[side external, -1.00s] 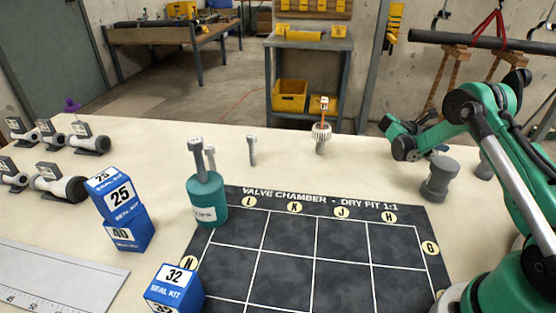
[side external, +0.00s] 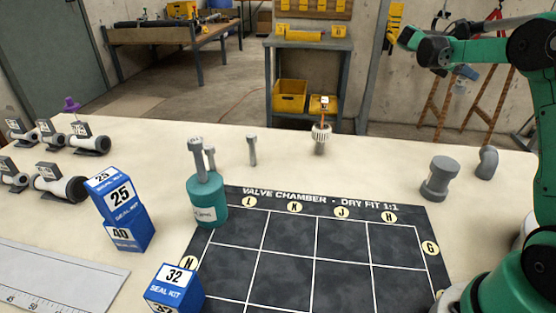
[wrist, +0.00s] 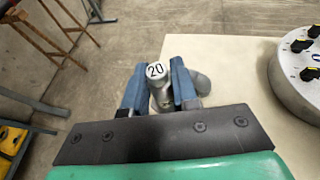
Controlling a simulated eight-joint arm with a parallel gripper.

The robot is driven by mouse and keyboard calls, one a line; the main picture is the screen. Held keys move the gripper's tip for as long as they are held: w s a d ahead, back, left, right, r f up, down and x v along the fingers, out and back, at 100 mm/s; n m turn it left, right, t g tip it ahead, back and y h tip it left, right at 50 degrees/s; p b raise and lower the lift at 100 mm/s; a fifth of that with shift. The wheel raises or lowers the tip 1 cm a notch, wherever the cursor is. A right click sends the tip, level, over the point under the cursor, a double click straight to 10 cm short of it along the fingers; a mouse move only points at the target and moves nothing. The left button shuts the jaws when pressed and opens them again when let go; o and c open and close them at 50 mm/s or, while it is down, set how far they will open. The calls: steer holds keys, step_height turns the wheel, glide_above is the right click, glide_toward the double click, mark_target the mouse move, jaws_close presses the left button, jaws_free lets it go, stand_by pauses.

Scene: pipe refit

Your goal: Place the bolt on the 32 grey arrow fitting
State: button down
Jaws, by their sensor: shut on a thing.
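My gripper (side external: 461,82) is raised above the table's back right edge, and in the wrist view its blue fingers (wrist: 160,92) are shut on a grey bolt (wrist: 159,84). The bolt's white head is marked 20 and faces the wrist camera. The bolt also shows small below the fingers in the side view (side external: 460,89). Several grey fittings on black stands, such as this one (side external: 60,185), sit at the table's far left. Their labels are too small to read, so I cannot tell which is the 32 grey arrow fitting.
A teal pot (side external: 206,203) with bolts stands at the dark grid mat (side external: 285,277). Blue seal kit boxes (side external: 125,225) stand left of it. An upright bolt (side external: 252,150), a ribbed white part (side external: 321,134), a grey flanged fitting (side external: 440,179) and a grey elbow (side external: 487,162) stand on the table.

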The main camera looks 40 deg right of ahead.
steer(key=s+a+r+n+t, duration=0.1)
steer(key=s+a+r, duration=0.1)
steer(key=a+r, duration=0.45)
step_height(320, 180, up, 3)
steer(key=n+t+h, duration=0.1)
steer(key=n+t, duration=0.1)
glide_above(447, 162)
step_height(447, 162, down, 19)
steer(key=shift+a+f, duration=0.1)
steer(key=shift+f, duration=0.1)
stand_by(0.4)
steer(key=c, duration=0.7)
jaws_free()
